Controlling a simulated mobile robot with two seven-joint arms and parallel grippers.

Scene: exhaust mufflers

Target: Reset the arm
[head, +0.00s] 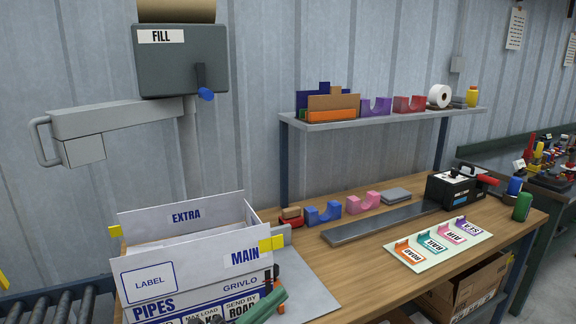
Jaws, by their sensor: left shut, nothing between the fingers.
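My left gripper is shut with nothing between its fingers. My right gripper is not in view. An open white carton (185,282) stands at the lower left, its flaps marked EXTRA and MAIN and its front marked PIPES. Its inside is mostly hidden by the flaps.
A grey fill machine (182,60) stands behind the carton. The wooden bench (330,265) holds blue and pink cradles, a grey strip, a label board (438,248) and a black device (458,188). A shelf (385,118) hangs above. The bench front is mostly clear.

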